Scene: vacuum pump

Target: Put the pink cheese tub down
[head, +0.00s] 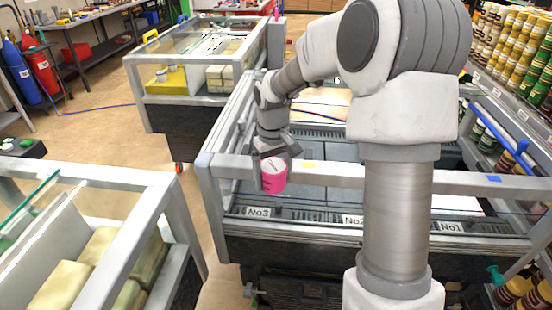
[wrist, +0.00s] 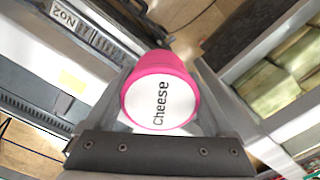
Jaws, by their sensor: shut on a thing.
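The pink cheese tub (head: 273,177) has a white lid. The fingertips are partly hidden behind the tub.
The middle case has labels No3 (head: 258,212), No2 and No1 along its front edge. Another glass case (head: 190,95) stands behind left, and one with pale blocks (head: 95,245) front left. Shelves of jars (head: 510,50) line the right. Brown floor (head: 100,120) is open at left.

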